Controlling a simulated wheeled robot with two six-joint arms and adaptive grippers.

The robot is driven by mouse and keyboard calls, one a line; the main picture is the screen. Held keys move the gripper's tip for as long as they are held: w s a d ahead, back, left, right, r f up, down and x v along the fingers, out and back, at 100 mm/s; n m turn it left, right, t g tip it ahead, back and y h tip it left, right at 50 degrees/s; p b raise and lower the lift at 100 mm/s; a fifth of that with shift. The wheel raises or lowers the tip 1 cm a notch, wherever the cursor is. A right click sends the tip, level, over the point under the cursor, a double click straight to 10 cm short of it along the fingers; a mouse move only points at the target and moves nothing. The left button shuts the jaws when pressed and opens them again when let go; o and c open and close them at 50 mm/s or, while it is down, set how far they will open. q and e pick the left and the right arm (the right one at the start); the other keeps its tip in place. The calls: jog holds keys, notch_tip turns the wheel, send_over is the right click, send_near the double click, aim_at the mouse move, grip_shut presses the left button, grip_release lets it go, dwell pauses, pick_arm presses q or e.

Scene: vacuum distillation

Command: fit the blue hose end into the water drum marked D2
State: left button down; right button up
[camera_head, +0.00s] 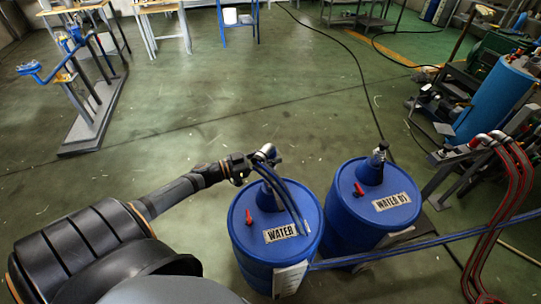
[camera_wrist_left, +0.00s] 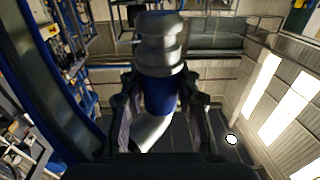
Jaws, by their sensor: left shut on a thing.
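My left gripper (camera_head: 264,156) is above the left blue drum (camera_head: 245,243), shut on the blue hose end (camera_wrist_left: 160,45). In the left wrist view the end is a silver stepped fitting with a blue collar, between the fingers. The blue hose (camera_head: 293,205) bends down from the gripper across the drum's label, which reads "WATER"; the hose hides the rest. A blue cone-shaped neck (camera_head: 268,198) rises from this drum below the gripper; whether the hose end touches it I cannot tell. My right gripper is out of view.
Blue hoses (camera_head: 430,243) run right towards red hoses (camera_head: 518,190). A stand (camera_head: 88,125) is far left. The green floor between is clear.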

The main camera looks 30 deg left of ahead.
pick_arm(q)
jog(key=shift+f+b, duration=1.4)
jog(key=shift+f, duration=0.5)
dwell(0.4)
jog(key=shift+f+b, duration=1.65)
jog(key=shift+f, duration=0.55)
jog(key=c, duration=0.9)
grip_release()
